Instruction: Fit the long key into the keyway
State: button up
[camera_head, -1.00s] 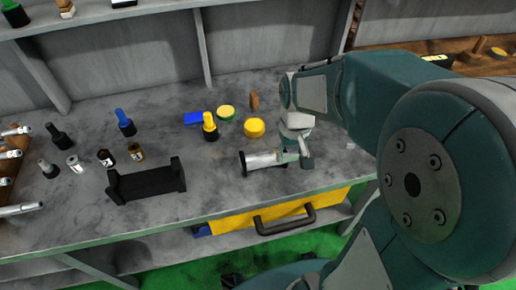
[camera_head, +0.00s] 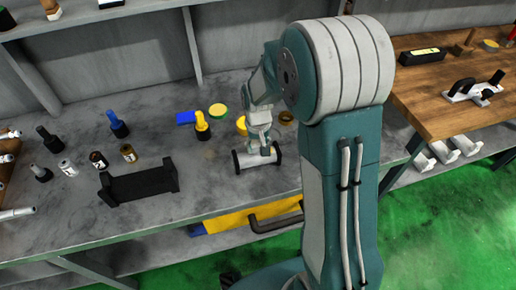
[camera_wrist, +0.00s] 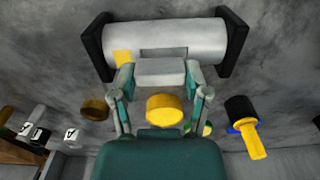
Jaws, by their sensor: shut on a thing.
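My gripper (camera_wrist: 160,80) is shut on the long key (camera_wrist: 160,72), a pale grey block held crosswise between the fingertips. The key runs roughly parallel to the slot and sits just below it in the picture, overlapping its lower edge. I cannot tell whether the key touches the shaft. In the head view my gripper (camera_head: 265,148) is over the shaft, and the key is not discernible.
An empty black cradle (camera_head: 138,186) stands to the left on the bench. Several small bottles stand at left. A wooden table (camera_head: 430,95) is at right.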

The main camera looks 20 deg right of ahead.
aim_at(256, 146)
jog(key=shift+a+f, duration=0.2)
jog(key=shift+f, duration=0.5)
jog(key=shift+s+a+f, duration=0.1)
jog(key=shift+a+f, duration=0.05)
jog(key=shift+c, duration=0.3)
jog(key=o, duration=1.3)
jog(key=shift+c, duration=0.2)
notch_tip(256, 146, up, 12)
jog(key=s+r+t, duration=0.2)
jog(key=s+r, duration=0.3)
jog(key=s, duration=0.5)
jog(key=s+r+t, duration=0.3)
jog(key=s+r, duration=0.3)
jog(key=s, duration=0.5)
jog(key=shift+r+t, duration=0.3)
jog(key=shift+w, duration=0.1)
